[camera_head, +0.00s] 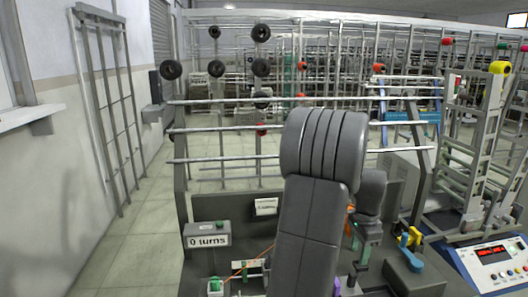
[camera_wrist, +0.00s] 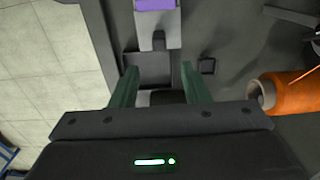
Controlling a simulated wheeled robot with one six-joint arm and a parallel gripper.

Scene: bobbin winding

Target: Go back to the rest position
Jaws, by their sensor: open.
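My gripper (camera_wrist: 158,68) shows in the wrist view with its two green fingers spread apart. Nothing is held between them. Below the fingers is a dark machine surface with a grey bracket (camera_wrist: 158,32) bearing a purple block (camera_wrist: 155,5). An orange thread spool (camera_wrist: 292,93) lies to the right of the fingers, apart from them. In the head view my grey arm fills the middle and hides much of the bench; my gripper is largely hidden behind it.
A box reading "0 turns" (camera_head: 207,240) stands on the bench at left. A control panel with a red display (camera_head: 492,254) is at lower right. Yellow and blue levers (camera_head: 410,240) are right of my arm. Horizontal rails (camera_head: 230,130) cross behind. Floor is clear at left.

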